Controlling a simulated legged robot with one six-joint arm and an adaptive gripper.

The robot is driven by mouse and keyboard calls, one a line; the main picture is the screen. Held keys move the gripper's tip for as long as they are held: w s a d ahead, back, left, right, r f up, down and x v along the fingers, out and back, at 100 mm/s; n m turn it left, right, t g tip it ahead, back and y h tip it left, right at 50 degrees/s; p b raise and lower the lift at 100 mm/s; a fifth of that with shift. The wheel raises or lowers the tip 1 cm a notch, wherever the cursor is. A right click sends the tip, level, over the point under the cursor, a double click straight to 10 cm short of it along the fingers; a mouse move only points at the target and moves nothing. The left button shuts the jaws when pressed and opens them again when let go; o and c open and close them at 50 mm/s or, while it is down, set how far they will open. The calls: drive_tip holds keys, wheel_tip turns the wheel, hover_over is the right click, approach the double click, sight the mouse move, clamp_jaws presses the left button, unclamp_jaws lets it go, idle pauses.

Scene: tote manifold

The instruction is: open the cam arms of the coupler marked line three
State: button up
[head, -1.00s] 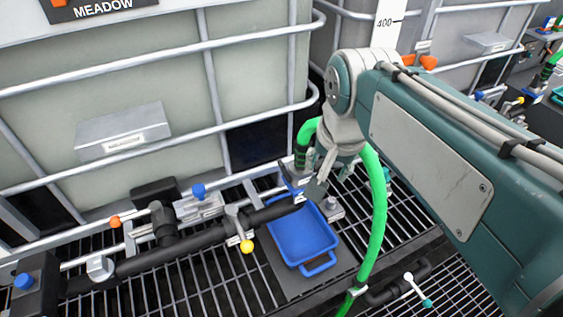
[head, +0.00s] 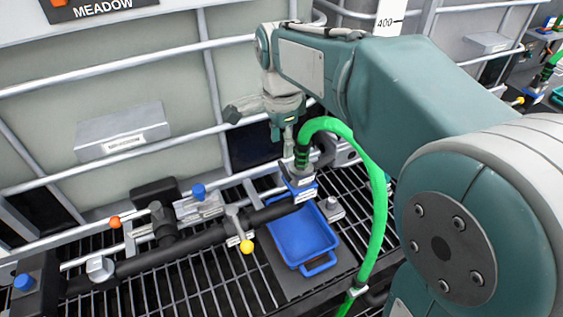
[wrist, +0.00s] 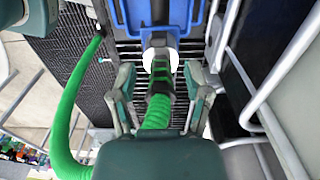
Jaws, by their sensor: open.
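The coupler (head: 300,183) sits at the end of the green hose (head: 377,195), above the blue tray (head: 335,240). It has a dark body and a blue and white tag too small to read. In the wrist view the coupler (wrist: 159,68) lies ahead, with the ribbed hose end (wrist: 157,112) nearer. I cannot make out how its cam arms stand. My gripper (head: 283,134) points down, above and slightly left of the coupler in the head view. In the wrist view my gripper (wrist: 161,82) is open, its fingers either side of the hose line, with nothing visibly gripped.
A pale caged tank (head: 110,75) with metal bars stands behind. The hose arcs down on the right over the grating (head: 215,280).

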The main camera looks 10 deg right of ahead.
sight(281, 161)
wheel_tip(281, 161, down, 6)
drive_tip(key=shift+f, duration=0.15)
clamp_jaws()
